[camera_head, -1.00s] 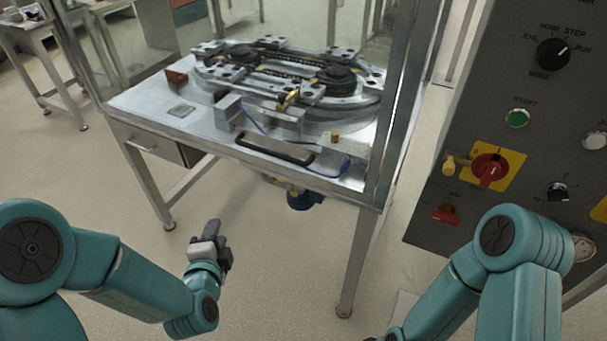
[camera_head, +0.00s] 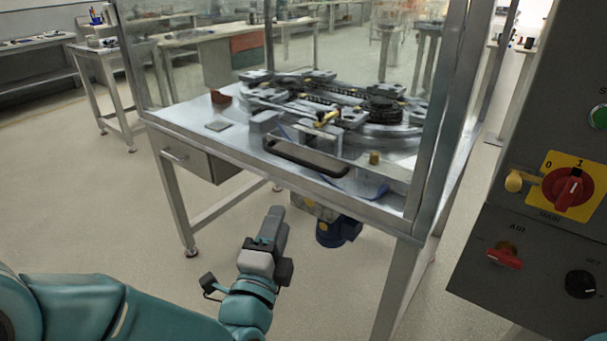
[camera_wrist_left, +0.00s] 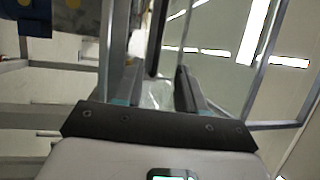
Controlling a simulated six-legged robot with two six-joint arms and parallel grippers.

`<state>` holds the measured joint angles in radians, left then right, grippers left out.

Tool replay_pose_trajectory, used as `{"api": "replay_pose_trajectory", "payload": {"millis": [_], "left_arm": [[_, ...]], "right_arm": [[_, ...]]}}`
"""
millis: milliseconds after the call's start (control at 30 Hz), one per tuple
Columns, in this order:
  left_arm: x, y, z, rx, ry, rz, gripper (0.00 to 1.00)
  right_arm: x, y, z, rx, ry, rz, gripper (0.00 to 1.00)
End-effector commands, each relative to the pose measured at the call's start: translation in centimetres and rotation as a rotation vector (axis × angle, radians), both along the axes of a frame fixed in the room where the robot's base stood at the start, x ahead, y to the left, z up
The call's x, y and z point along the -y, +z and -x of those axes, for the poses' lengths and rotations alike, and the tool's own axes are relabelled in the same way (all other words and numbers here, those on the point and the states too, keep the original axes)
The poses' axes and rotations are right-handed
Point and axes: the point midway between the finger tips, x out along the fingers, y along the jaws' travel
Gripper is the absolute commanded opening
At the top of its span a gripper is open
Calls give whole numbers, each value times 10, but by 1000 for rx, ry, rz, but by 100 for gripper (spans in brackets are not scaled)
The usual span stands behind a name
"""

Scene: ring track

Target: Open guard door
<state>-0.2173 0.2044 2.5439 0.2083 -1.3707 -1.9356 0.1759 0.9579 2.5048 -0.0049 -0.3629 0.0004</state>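The guard door is a clear panel on the front of the machine's metal-framed enclosure. Its black bar handle (camera_head: 305,160) runs along the front of the table, and the door looks shut. My left gripper (camera_head: 272,215) is below and in front of the handle, apart from it in the head view, and holds nothing. In the left wrist view its two fingers (camera_wrist_left: 158,92) stand apart, with a dark bar (camera_wrist_left: 155,38), likely the handle, showing beyond the gap. My right gripper is out of view.
The oval ring track (camera_head: 340,100) sits on the table behind the panel. A metal frame post (camera_head: 440,130) stands at the right. A grey control panel (camera_head: 520,240) with a red-yellow main switch (camera_head: 567,188) is further right. A blue motor (camera_head: 338,230) hangs under the table.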

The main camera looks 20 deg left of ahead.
Motion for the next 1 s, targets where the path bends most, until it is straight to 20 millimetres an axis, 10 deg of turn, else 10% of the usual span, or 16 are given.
{"api": "replay_pose_trajectory", "payload": {"millis": [333,1000], "left_arm": [[2,14,-26,-8,-2,-1,40],[-3,28,-155,-1,-4,1,40]], "right_arm": [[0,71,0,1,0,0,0],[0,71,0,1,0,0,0]]}}
